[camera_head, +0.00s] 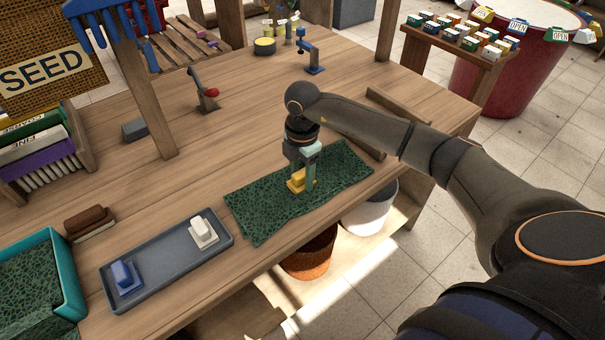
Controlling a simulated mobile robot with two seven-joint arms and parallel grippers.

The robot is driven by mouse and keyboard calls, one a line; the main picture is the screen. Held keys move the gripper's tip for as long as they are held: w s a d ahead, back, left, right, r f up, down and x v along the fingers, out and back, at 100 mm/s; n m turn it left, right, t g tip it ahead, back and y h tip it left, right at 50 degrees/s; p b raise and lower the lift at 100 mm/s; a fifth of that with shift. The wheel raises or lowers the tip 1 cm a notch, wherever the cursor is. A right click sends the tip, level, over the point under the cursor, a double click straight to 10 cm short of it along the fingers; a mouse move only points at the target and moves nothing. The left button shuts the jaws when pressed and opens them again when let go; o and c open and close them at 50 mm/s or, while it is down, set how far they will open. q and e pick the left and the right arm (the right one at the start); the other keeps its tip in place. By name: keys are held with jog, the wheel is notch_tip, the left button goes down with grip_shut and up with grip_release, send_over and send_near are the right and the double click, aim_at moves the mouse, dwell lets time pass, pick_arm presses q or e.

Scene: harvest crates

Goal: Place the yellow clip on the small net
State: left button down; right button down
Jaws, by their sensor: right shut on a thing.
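The yellow clip (297,184) is in my right gripper (303,180), at the green net (265,207) laid out near the table's front edge. The gripper points down and is shut on the clip. The clip is over the middle of the net; I cannot tell whether it touches the net. My right arm comes in from the right. My left gripper is not in view.
A grey tray (165,283) left of the net holds a blue clip (124,275) and a white clip (203,232). A teal crate (73,277) with green netting stands at the lower left, near a brown brush (88,221). A wooden post (149,90) rises behind. The table's middle is mostly clear.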

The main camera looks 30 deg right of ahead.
aim_at(303, 174)
jog(key=shift+c, duration=1.3)
grip_release()
jog(key=shift+s+f, duration=0.4)
jog(key=shift+f, duration=0.15)
jog(key=shift+r, duration=0.1)
jog(key=shift+w+d+r+p, duration=0.1)
jog(key=shift+r+p, duration=0.2)
jog(key=shift+r, duration=0.05)
notch_tip(303, 174, up, 13)
jog(key=shift+f, duration=0.15)
